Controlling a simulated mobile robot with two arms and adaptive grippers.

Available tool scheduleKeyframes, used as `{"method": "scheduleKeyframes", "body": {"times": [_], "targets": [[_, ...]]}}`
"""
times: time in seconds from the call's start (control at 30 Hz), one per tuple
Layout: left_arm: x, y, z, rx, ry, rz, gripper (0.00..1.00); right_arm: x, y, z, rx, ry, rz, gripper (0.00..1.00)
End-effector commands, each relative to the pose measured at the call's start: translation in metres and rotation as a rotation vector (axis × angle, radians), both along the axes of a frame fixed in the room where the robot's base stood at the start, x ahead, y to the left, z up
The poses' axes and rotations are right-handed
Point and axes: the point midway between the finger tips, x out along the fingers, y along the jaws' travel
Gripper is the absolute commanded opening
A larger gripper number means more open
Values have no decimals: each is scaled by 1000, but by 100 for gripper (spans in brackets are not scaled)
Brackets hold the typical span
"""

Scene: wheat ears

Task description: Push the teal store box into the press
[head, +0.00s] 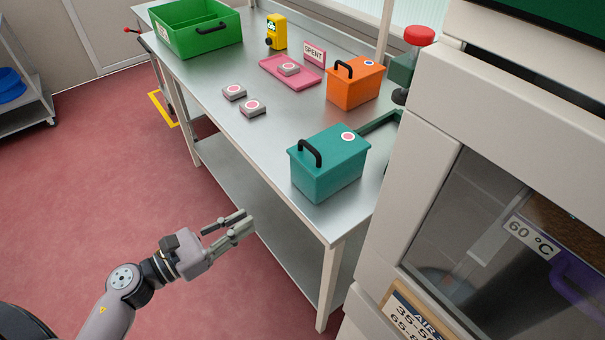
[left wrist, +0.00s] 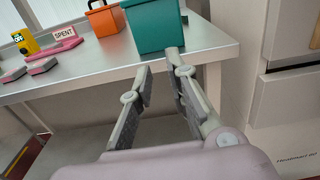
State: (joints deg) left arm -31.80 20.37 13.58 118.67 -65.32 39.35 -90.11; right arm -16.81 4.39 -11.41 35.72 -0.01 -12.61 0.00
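The teal store box (head: 328,165) stands upright on the steel table (head: 205,80) near its front right corner. It has a black handle and a pink and white round mark on its lid. It also shows in the left wrist view (left wrist: 153,25), cut off at the top. A dark green device with a red knob (head: 419,36), perhaps the press, stands behind it, mostly hidden by the white cabinet; a green rail (head: 380,122) lies between them. My left gripper (head: 243,222) is open and empty, in front of the table edge and apart from the box. My right gripper is not in view.
An orange box (head: 355,83) stands behind the teal box. A pink tray (head: 290,78) with a SPENT sign, loose grey blocks (head: 252,108), a yellow device (head: 276,32) and a green crate (head: 195,28) are farther back. A white cabinet (head: 415,190) closes off the right.

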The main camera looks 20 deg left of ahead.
Motion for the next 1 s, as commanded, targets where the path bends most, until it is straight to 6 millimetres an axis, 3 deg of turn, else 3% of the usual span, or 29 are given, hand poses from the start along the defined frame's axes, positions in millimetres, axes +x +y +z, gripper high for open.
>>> {"method": "scheduleKeyframes", "body": {"times": [0.2, 0.33, 0.7, 1.0], "targets": [[18, -15, 6, 8, -10, -5, 0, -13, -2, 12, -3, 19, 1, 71], [40, -32, 8, 5, -10, -3, 0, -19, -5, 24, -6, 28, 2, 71], [96, -75, 5, 4, -6, -2, 0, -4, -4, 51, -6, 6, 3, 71], [110, -86, 1, 6, -4, -2, 0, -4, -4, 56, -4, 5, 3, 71]]}}
